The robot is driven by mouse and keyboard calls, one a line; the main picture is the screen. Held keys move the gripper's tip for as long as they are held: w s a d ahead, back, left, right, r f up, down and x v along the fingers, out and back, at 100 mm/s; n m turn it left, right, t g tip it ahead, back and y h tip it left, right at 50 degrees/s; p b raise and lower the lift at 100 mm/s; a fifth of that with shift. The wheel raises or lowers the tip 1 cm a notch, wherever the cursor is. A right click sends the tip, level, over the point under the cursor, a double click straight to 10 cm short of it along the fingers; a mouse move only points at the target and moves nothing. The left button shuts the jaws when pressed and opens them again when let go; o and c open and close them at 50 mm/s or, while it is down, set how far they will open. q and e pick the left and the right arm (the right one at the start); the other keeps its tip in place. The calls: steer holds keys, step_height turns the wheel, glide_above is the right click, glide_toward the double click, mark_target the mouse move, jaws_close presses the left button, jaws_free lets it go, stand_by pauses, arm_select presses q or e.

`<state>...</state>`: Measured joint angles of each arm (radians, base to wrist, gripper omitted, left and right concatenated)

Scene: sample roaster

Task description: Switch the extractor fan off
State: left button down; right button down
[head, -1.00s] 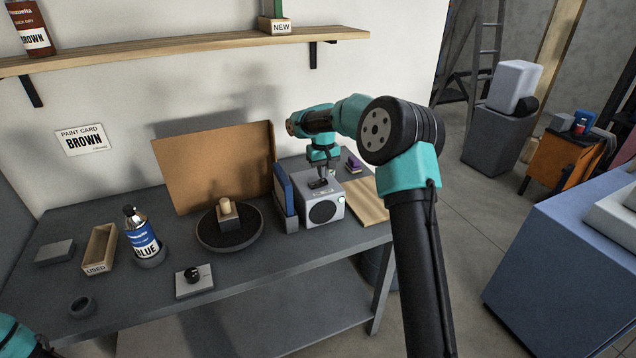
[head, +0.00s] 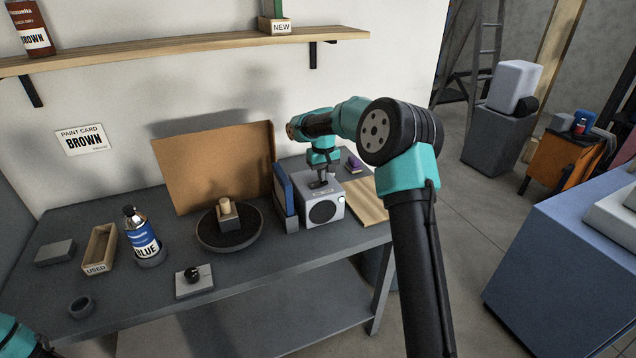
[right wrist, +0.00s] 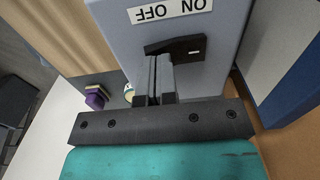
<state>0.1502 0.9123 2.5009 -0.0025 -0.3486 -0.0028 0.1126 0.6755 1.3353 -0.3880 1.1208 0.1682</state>
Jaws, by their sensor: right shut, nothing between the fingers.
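The extractor fan (head: 322,211) is a grey box with a round dark grille on its front, at the right end of the bench. A small pale green light (head: 341,197) shows at its upper front corner. My right gripper (head: 318,184) is shut and empty, pointing down at the fan's top. In the right wrist view, the black rocker switch (right wrist: 185,46) lies beside an upside-down ON/OFF label (right wrist: 170,10). The shut fingertips (right wrist: 159,60) are over the switch's left part, on the OFF side. I cannot tell whether they touch. My left gripper is out of view.
A blue panel (head: 285,190) stands close on the fan's left, and a wooden board (head: 366,203) lies to its right. A round turntable (head: 230,243), a blue-labelled can (head: 143,240) and a tan upright board (head: 210,165) are further left.

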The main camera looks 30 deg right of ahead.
steer(key=shift+f, duration=0.35)
stand_by(0.3)
steer(key=shift+r, duration=3.55)
